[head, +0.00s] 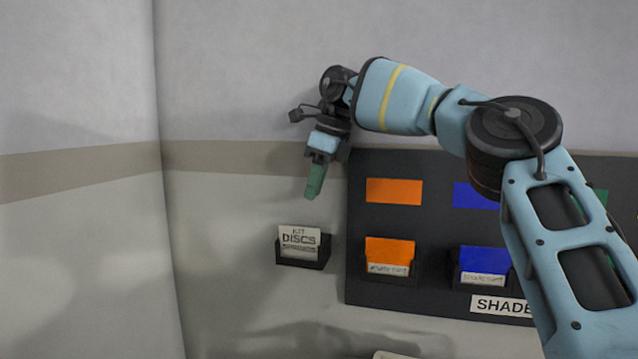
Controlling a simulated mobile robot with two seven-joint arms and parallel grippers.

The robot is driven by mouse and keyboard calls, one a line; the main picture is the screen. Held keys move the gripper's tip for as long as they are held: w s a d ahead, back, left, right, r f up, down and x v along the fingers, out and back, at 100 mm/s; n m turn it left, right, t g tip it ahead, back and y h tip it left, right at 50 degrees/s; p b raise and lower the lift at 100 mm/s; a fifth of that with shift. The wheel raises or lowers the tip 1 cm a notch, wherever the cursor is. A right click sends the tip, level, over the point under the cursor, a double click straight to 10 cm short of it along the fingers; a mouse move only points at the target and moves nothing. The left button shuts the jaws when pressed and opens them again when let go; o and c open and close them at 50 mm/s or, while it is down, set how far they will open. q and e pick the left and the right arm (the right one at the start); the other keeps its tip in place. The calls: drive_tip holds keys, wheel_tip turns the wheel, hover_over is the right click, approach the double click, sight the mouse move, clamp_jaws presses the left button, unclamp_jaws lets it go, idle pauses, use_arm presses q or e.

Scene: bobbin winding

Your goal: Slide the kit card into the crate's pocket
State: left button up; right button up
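The dark board (360,283) carries orange (394,191) and blue (476,194) patches, with orange (389,250) and blue (484,260) cards in holders below. A "SHADE" label (500,306) is partly covered by my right arm. The wall left of the kit card is bare.

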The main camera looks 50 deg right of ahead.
drive_tip(key=shift+f, duration=0.3)
drive_tip(key=b+x, duration=0.3)
drive_tip(key=x, duration=0.4)
drive_tip(key=shift+w+f, duration=0.2)
drive_tip(key=shift+f, duration=0.1)
use_arm(q)
drive_tip(key=shift+g, duration=0.4)
drive_tip(key=s+f, duration=0.1)
drive_tip(key=f, duration=0.1)
drive_tip(key=s+f, duration=0.1)
drive_tip(key=f, duration=0.1)
drive_tip(key=shift+s+d, duration=0.1)
drive_tip(key=shift+d, duration=0.05)
use_arm(e)
drive_tip(key=shift+w+f, duration=0.1)
drive_tip(key=shift+f, duration=0.3)
use_arm(q)
drive_tip(key=shift+w, duration=0.2)
use_arm(e)
drive_tip(key=shift+a, duration=0.1)
drive_tip(key=c, duration=0.4)
clamp_jaws()
use_arm(q)
drive_tip(key=shift+s, duration=0.3)
use_arm(e)
drive_tip(key=shift+r, duration=0.1)
